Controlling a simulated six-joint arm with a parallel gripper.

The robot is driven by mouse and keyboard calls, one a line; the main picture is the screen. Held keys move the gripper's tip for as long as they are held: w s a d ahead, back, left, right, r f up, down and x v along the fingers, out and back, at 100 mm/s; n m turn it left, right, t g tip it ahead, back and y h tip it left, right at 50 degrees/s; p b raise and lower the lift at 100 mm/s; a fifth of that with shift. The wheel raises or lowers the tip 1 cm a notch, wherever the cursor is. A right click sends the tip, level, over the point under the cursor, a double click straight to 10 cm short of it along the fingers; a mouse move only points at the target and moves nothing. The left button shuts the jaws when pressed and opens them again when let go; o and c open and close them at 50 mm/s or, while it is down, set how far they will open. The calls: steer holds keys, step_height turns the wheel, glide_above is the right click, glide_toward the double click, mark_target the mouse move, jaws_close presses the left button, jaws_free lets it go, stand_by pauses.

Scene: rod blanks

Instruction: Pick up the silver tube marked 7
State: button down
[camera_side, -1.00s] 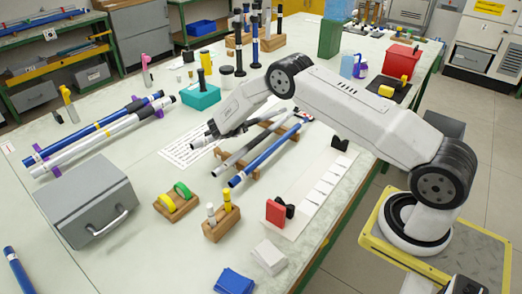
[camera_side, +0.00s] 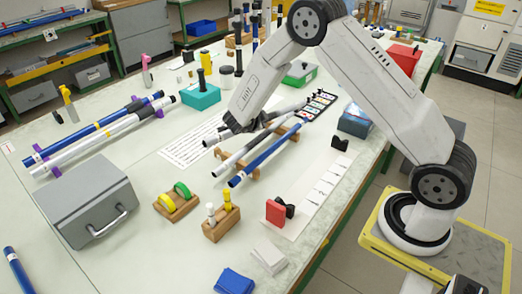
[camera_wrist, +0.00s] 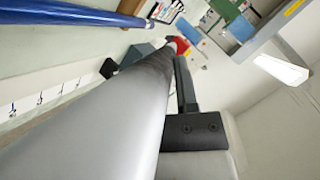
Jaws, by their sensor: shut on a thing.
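A thick silver-grey tube (camera_wrist: 105,118) with a dark far end fills the middle of the wrist view. My gripper (camera_side: 233,127) is shut on it; one black finger (camera_wrist: 184,88) lies along the tube's side. In the side view its dark end (camera_side: 209,142) sticks out left of my gripper. I cannot read a number on it. Another silver tube (camera_side: 240,157) with dark parts and a blue tube (camera_side: 262,157) lie side by side on a wooden rack (camera_side: 252,172), close to the held tube. I cannot tell how high the held tube is.
A black strip with white labels (camera_side: 319,104) and a blue-topped box (camera_side: 355,123) lie beyond the rack. A printed sheet (camera_side: 185,150) lies to its left. A white sheet with marked places (camera_side: 322,187), a red block (camera_side: 275,212) and wooden holders (camera_side: 220,222) are nearer.

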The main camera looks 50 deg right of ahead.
steer(key=shift+s+a+r, duration=0.2)
steer(key=shift+s+r, duration=0.1)
steer(key=shift+s, duration=0.35)
steer(key=shift+s+a+r, duration=0.15)
steer(key=shift+s+r, duration=0.15)
steer(key=shift+s, duration=0.3)
